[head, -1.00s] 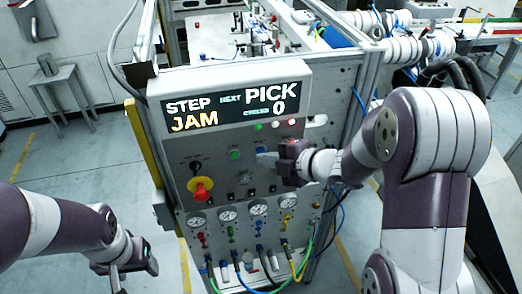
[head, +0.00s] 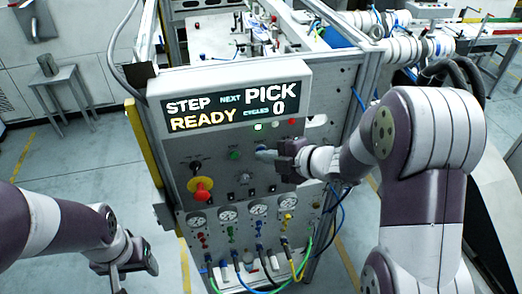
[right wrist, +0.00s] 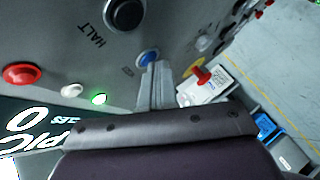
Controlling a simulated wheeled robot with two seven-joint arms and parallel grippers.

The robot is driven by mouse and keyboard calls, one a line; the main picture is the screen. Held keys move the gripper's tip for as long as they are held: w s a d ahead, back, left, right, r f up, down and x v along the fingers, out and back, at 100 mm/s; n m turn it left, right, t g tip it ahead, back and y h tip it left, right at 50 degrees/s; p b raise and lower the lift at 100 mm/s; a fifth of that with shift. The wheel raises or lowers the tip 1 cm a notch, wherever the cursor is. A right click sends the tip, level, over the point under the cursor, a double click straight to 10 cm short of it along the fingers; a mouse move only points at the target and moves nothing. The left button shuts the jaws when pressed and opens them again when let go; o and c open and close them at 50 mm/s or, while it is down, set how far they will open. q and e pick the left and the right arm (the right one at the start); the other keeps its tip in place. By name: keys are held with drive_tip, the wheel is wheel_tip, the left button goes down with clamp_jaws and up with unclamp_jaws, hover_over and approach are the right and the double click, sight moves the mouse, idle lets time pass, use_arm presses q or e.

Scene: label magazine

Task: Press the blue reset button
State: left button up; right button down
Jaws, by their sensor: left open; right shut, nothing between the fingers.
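The blue reset button (right wrist: 148,57) shows in the right wrist view, on the grey panel face just beyond my right fingertips. My right gripper (head: 264,155) is shut and empty, its tips pointing at the panel under the display. Its closed fingers (right wrist: 155,72) overlap the button's lower edge in the wrist view. Whether they touch it I cannot tell; in the head view the gripper mostly hides the button. The display (head: 235,108) reads STEP PICK, READY, cycles 0. My left gripper (head: 122,272) is open and empty at lower left, away from the panel.
Beside the blue button are a green button (head: 235,155) and a black button marked HALT (right wrist: 125,14). A red knob on yellow (head: 201,186) sits lower left. A lit green lamp (right wrist: 99,98) is under the display. Gauges (head: 228,216) and hoses run below.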

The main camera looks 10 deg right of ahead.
drive_tip(key=shift+s, duration=0.75)
drive_tip(key=s, duration=0.5)
drive_tip(key=shift+d, duration=0.15)
idle(0.6)
